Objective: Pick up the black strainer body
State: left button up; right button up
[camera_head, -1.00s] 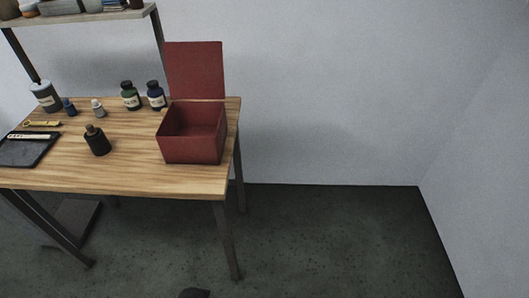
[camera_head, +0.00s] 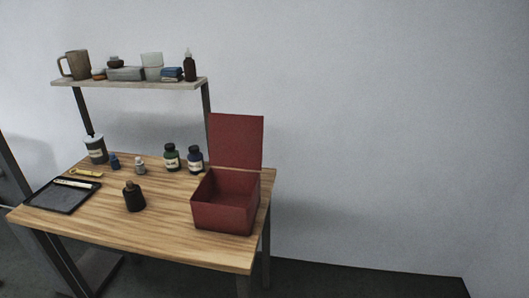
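A small black body (camera_head: 134,200) with a brownish top stands upright on the wooden table (camera_head: 150,231), near its middle front. It is the plainest match for the black strainer body, though its shape looks like a bottle and I cannot tell its details. Neither of my grippers is in view.
An open red box (camera_head: 223,218) with its lid raised stands at the table's right. A dark tray (camera_head: 62,196) lies at the left. Jars (camera_head: 171,158) and small bottles (camera_head: 140,166) line the back. A shelf (camera_head: 130,85) rises behind, holding a mug (camera_head: 75,65) and other items.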

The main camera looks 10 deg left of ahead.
aim_at(134, 201)
jog(key=u, duration=1.25)
